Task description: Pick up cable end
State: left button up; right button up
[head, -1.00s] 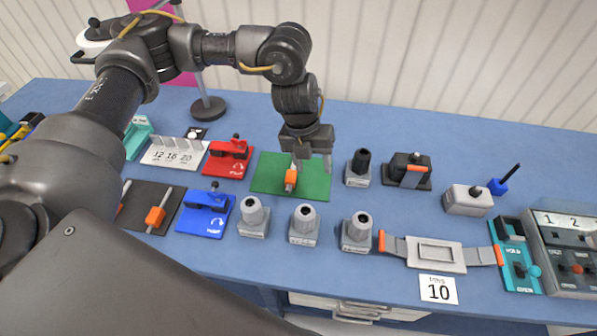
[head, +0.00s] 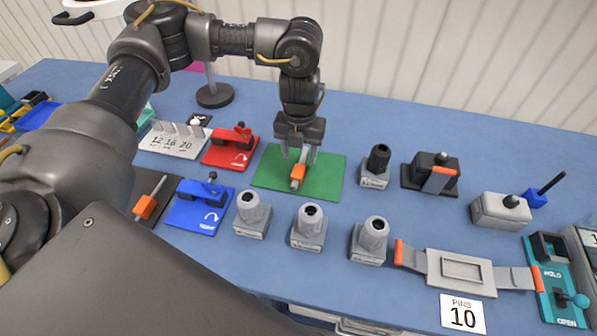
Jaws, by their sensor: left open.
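A short cable end with an orange band (head: 297,173) lies on a green mat (head: 330,172) in the middle of the table. My left gripper (head: 299,154) points down over the mat, its two fingers apart at the upper part of the cable end. The gripper is open. I cannot tell whether the fingers touch the cable end. My right gripper is not in view.
A red fixture (head: 229,149) and a blue fixture (head: 200,206) stand left of the mat. Several grey sockets (head: 309,227) stand in front of it, and another socket (head: 375,166) stands to its right. A grey frame with orange ends (head: 460,270) lies at the front right.

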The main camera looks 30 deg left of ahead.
aim_at(298, 169)
pick_arm(q)
jog(key=shift+s+f, duration=0.15)
jog(key=shift+f, duration=0.55)
jog(key=shift+a+f+p, duration=0.1)
jog(key=shift+f+p, duration=0.6)
jog(key=shift+f, duration=1.6)
jog(key=c, duration=1.1)
grip_shut()
jog(key=shift+r, duration=0.15)
